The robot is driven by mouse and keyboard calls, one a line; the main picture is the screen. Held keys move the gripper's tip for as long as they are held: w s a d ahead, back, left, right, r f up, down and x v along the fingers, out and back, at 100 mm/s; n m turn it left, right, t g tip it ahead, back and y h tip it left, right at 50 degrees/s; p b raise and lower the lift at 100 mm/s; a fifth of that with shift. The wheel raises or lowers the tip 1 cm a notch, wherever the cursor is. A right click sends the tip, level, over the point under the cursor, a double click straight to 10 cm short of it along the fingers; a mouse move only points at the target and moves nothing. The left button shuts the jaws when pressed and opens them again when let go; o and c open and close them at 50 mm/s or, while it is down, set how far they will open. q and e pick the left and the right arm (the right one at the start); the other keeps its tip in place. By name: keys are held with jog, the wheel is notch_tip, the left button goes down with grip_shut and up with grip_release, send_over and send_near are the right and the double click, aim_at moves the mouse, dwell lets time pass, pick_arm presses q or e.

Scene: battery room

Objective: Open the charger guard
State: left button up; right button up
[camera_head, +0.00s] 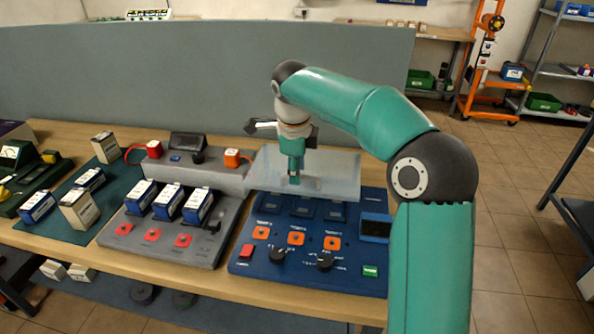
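The charger guard (338,178) is a clear, pale plate over the back part of the blue charger (300,260). I cannot tell exactly how far it is tilted. Dark bays (304,209) show in front of it. My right gripper (294,179) points down at the middle of the guard, its lower end overlapping the plate. Whether it touches the guard, and whether its fingers are apart, is not clear. My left gripper is not in view.
Left of the blue charger stands a grey charger (190,245) holding several blue-and-white batteries. More batteries lie on a dark green mat (120,200). A grey partition (180,75) rises behind the wooden table (345,303). Open floor lies to the right.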

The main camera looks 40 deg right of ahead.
jog(key=shift+f, duration=0.3)
grip_shut()
jog(key=shift+d+r, duration=0.1)
jog(key=shift+r, duration=0.05)
